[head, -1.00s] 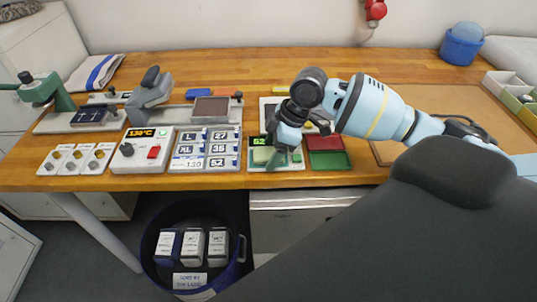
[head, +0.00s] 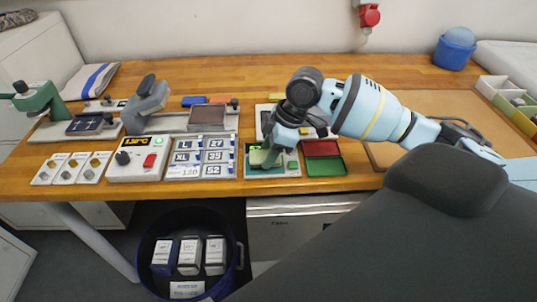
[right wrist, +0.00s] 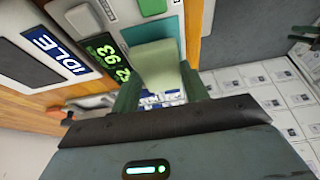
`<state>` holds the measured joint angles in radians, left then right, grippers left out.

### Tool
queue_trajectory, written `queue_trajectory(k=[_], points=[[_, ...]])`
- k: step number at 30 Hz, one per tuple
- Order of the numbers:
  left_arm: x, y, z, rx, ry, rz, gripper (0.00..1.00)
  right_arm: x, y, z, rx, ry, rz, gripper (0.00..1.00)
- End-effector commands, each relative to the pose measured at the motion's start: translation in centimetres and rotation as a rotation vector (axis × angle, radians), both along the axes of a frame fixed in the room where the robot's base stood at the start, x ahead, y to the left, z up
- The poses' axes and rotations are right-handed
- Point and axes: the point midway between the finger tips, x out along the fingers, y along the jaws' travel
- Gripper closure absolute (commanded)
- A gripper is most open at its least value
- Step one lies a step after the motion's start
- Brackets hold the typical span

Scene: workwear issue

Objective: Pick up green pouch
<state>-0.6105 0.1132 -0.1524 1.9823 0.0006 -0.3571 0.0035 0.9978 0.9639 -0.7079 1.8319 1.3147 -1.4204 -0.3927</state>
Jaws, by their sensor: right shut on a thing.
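The green pouch (head: 256,158) is a small pale green thing at a panel device with a lit green display, near the table's front edge. In the right wrist view the pouch (right wrist: 160,62) lies between the two dark green fingers. My right gripper (right wrist: 160,90) is shut on it. In the head view the right gripper (head: 270,156) comes down from above and hides part of the pouch and the device. I cannot tell whether the pouch is touching the device's surface. My left gripper is not in view.
An open red and green box (head: 325,166) stands just right of the device. A label board (head: 200,158) stands to its left, with a temperature controller (head: 138,160) beyond. A blue bin (head: 238,275) holding several packets is below the table edge.

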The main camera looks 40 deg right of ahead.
Motion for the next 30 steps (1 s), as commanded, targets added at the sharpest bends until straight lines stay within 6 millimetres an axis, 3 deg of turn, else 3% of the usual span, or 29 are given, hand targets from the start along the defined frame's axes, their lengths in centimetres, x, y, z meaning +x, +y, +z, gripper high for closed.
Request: queue_trajectory(k=[4, 18, 24, 30], points=[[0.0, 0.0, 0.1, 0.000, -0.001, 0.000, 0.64, -0.1, 0.1, 2.2, 0.002, -0.003, 0.001, 0.81], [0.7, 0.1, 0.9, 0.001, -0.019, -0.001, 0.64, -8.6, 7.9, 3.1, 0.003, -0.002, 0.006, 0.81], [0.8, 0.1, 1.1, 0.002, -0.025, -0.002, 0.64, -10.8, 9.9, 3.4, 0.002, -0.003, 0.004, 0.81], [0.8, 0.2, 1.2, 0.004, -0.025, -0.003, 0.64, -11.8, 10.7, 3.4, 0.001, -0.001, 0.000, 0.81]])
